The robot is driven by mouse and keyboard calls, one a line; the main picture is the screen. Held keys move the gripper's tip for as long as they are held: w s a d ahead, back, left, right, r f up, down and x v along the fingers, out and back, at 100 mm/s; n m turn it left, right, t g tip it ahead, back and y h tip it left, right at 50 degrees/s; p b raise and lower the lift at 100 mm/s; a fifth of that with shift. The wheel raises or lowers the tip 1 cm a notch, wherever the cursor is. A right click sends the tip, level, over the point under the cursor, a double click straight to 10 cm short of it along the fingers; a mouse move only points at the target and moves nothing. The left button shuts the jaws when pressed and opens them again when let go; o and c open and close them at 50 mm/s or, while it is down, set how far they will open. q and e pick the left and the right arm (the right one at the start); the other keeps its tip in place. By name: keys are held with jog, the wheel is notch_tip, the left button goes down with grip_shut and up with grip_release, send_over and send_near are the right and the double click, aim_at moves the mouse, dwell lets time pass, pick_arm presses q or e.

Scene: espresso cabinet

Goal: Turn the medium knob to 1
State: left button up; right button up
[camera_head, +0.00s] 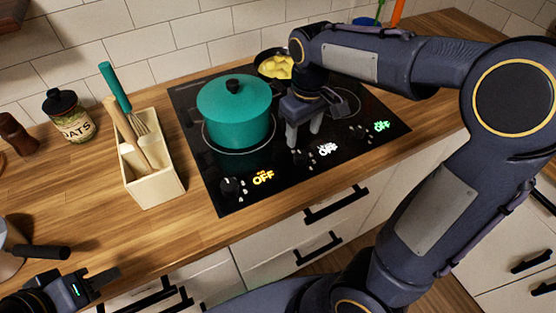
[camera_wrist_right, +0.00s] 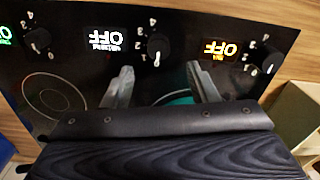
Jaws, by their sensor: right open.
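The medium knob (camera_head: 303,158) is a small black dial beside the white OFF display (camera_head: 327,149), in the middle of the black cooktop's front row. It also shows in the right wrist view (camera_wrist_right: 158,46), where the picture is upside down and its white OFF display (camera_wrist_right: 102,38) lies to its left. My right gripper (camera_head: 304,141) points down over the cooktop just behind this knob. Its two fingers are apart and empty in the right wrist view (camera_wrist_right: 160,74), with the knob beyond the gap. My left gripper (camera_head: 108,278) is at the lower left; its finger gap is unclear.
A teal lidded pot (camera_head: 236,115) stands left of my right gripper. A pan with yellow food (camera_head: 277,67) is behind it. Knobs with yellow (camera_head: 263,177) and green (camera_head: 381,126) OFF displays flank the medium one. A utensil box (camera_head: 150,170) stands left of the cooktop (camera_head: 212,170).

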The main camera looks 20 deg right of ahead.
aim_at(301, 153)
jog(key=shift+w+a+f, duration=0.1)
jog(key=shift+w+f, duration=0.15)
jog(key=shift+f, duration=0.05)
notch_tip(301, 153, down, 8)
jog(key=shift+r, duration=0.25)
jog(key=c, duration=1)
jog(key=shift+r+m, duration=0.1)
jog(key=shift+m, duration=0.2)
jog(key=m, duration=0.2)
jog(key=shift+m+p, duration=0.4)
jog(key=shift+d+m+p, duration=0.2)
jog(key=shift+m+p, duration=0.25)
jog(key=shift+m, duration=1.65)
